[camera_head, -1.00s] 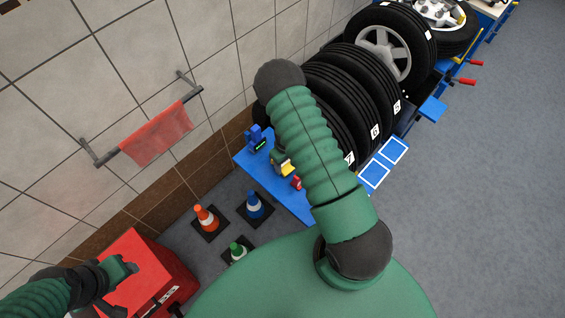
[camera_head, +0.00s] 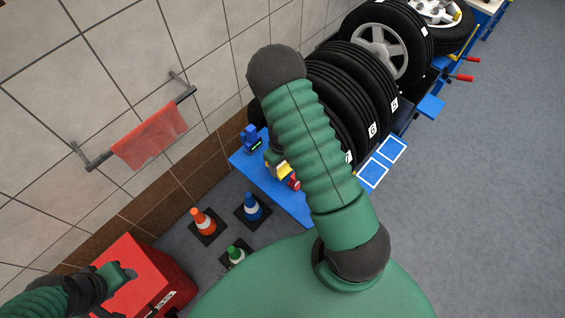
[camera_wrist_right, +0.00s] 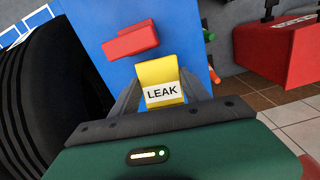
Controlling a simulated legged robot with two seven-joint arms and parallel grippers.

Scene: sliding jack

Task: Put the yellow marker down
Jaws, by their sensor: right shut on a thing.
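The yellow marker (camera_wrist_right: 160,72) bears a white label reading LEAK. In the right wrist view it stands between the fingers of my right gripper (camera_wrist_right: 163,85), which is shut on it. Below and behind it is the blue bench top (camera_wrist_right: 100,15); I cannot tell whether the marker touches it. In the head view the marker (camera_head: 281,170) shows small beside my right arm, which hides part of the gripper. A red marker (camera_wrist_right: 130,40) is close to it on the bench. My left gripper (camera_head: 125,272) is over the red cabinet; its jaws are unclear.
A blue device (camera_head: 252,140) stands at the bench's far left corner. Tyres (camera_head: 365,95) stand in a row behind my right arm. The red cabinet (camera_head: 135,255) is at lower left.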

